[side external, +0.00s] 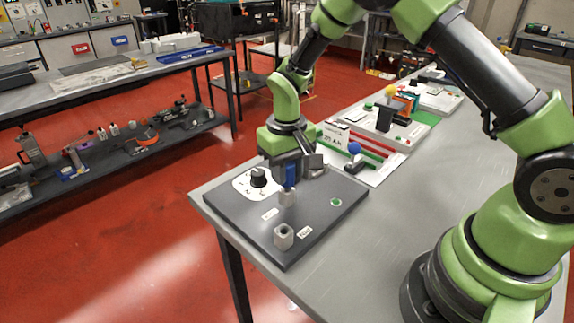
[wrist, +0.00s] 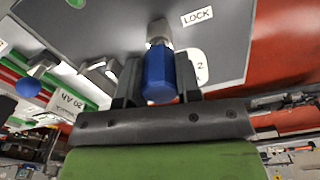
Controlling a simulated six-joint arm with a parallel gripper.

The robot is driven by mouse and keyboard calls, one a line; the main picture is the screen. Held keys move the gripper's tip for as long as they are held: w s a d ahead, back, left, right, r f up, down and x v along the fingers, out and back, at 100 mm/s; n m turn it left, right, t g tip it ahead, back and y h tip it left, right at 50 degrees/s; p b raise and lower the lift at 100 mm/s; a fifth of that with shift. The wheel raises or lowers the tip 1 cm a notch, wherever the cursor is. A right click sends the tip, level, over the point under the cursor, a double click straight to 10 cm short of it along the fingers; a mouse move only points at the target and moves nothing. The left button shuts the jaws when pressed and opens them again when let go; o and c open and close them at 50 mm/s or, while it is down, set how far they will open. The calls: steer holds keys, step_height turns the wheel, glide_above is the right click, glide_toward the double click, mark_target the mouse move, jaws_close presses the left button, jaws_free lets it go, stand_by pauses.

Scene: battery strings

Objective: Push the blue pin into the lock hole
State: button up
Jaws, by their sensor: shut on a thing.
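The blue pin (side external: 290,175) stands roughly upright above a dark grey board (side external: 232,207) and also shows in the wrist view (wrist: 158,80). My gripper (side external: 293,171) is shut on the pin, with one finger on each side of it in the wrist view (wrist: 158,84). A short pale metal piece (side external: 287,197) is at the pin's lower end, beside a small white label (side external: 270,214). In the wrist view a label reading LOCK (wrist: 197,16) lies next to this metal piece (wrist: 158,32). The hole itself is hidden, and I cannot tell how deep the pin sits.
A metal block (side external: 284,236) with an opening stands near the board's front edge. A green spot (side external: 336,202) is at the right. A blue ball-topped lever (side external: 354,148) and other panels stand behind.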

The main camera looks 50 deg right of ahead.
steer(key=shift+f, duration=0.8)
steer(key=o, duration=1.1)
step_height(320, 180, up, 10)
steer(key=shift+r, duration=0.15)
steer(key=s+r+t+y, duration=0.1)
steer(key=s+r+t, duration=0.2)
steer(key=s+r, duration=0.6)
steer(key=s+r+t, duration=0.1)
steer(key=s, duration=0.3)
steer(key=s+r+m+t, duration=0.1)
steer(key=s+r, duration=0.1)
steer(key=s, duration=0.1)
steer(key=s+r+t+y, duration=0.1)
steer(key=s+r+t, duration=0.1)
steer(key=s, duration=0.2)
steer(key=shift+s+a+r+m, duration=0.15)
steer(key=shift+s+a+m, duration=0.15)
steer(key=shift+s+a, duration=0.05)
